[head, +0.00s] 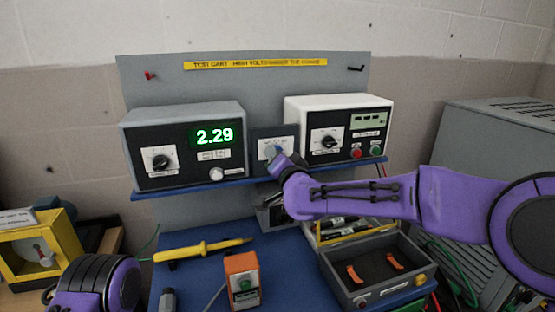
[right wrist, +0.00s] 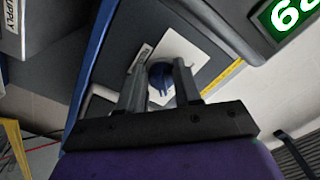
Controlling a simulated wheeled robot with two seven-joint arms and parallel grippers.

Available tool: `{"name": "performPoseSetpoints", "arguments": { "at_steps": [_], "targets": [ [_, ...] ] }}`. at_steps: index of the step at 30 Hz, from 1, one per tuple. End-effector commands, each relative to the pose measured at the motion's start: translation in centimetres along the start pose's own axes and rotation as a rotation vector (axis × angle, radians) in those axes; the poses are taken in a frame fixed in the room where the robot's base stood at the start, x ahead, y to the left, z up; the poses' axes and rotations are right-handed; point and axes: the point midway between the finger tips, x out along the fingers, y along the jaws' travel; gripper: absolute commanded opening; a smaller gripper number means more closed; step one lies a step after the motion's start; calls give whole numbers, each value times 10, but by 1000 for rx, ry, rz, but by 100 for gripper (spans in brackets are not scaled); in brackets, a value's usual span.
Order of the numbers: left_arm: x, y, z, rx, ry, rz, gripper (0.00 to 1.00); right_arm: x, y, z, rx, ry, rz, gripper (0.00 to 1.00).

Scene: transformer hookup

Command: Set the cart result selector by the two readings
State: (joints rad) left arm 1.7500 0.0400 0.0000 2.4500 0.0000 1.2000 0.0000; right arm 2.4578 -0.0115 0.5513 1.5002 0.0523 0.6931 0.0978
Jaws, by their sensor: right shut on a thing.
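The result selector is a small dark box with a white face plate (head: 265,145) and a blue knob (head: 271,152), on the cart shelf between two instruments. My right gripper (head: 278,160) is at it, shut on the blue knob (right wrist: 160,76), which shows between the fingers in the right wrist view. The knob's setting and the plate's marks are too small to read. The grey left instrument (head: 178,180) shows 2.29 in green. The white right instrument (head: 340,100) has a small pale display (head: 369,120) that I cannot read. My left gripper is out of view.
The blue shelf (head: 170,191) carries the instruments. Below lie a yellow probe (head: 205,248), an orange handheld device (head: 242,277) and a grey open box (head: 345,285). A yellow case (head: 45,255) stands at left, a large grey cabinet (head: 470,150) at right.

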Motion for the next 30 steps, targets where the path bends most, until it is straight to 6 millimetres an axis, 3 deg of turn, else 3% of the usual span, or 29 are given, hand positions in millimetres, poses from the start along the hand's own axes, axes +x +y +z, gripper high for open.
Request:
{"name": "performPoseSetpoints", "arguments": {
  "at_steps": [8, 9, 11, 22, 30],
  "targets": [
    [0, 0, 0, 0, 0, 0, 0, 0, 0, -1, 2, 2, 0, 3],
    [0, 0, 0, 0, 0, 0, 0, 0, 0, -1, 2, 2, 0, 36],
    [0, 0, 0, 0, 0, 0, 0, 0, 0, -1, 1, 1, 0, 56],
    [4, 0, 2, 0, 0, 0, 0, -6, 1, 0, 1, 1, 0, 58],
    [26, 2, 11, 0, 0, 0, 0, -66, 2, 2, 0, 2, -2, 58]
  ]
}}
